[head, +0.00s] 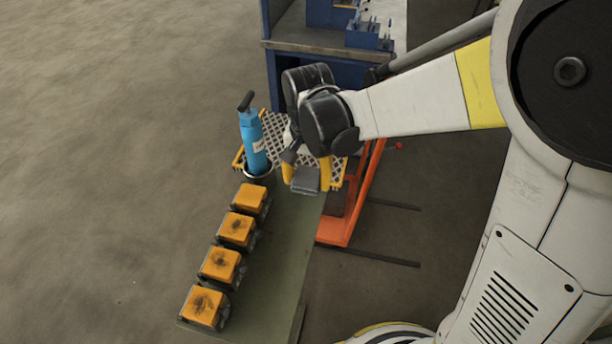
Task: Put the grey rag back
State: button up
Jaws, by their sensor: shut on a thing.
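The grey rag (305,182) is a small folded grey pad at the far end of the green bench top. My gripper (306,174) points down over it, with one yellow finger on each side, and is shut on it. I cannot tell whether the rag touches the bench or hangs just above it. My wrist hides part of the area behind it.
Several orange-topped blocks (236,229) stand in a row along the left edge of the green bench (268,262). A blue bottle (253,142) stands in a holder beside a yellow-edged grating (276,125). An orange frame (351,203) and a blue workbench (345,50) are behind.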

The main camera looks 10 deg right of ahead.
aim_at(308, 190)
jog(key=shift+f+b, duration=0.7)
jog(key=shift+f, duration=1.2)
jog(key=shift+f, duration=0.1)
jog(key=o, duration=1)
jog(key=shift+o, duration=0.2)
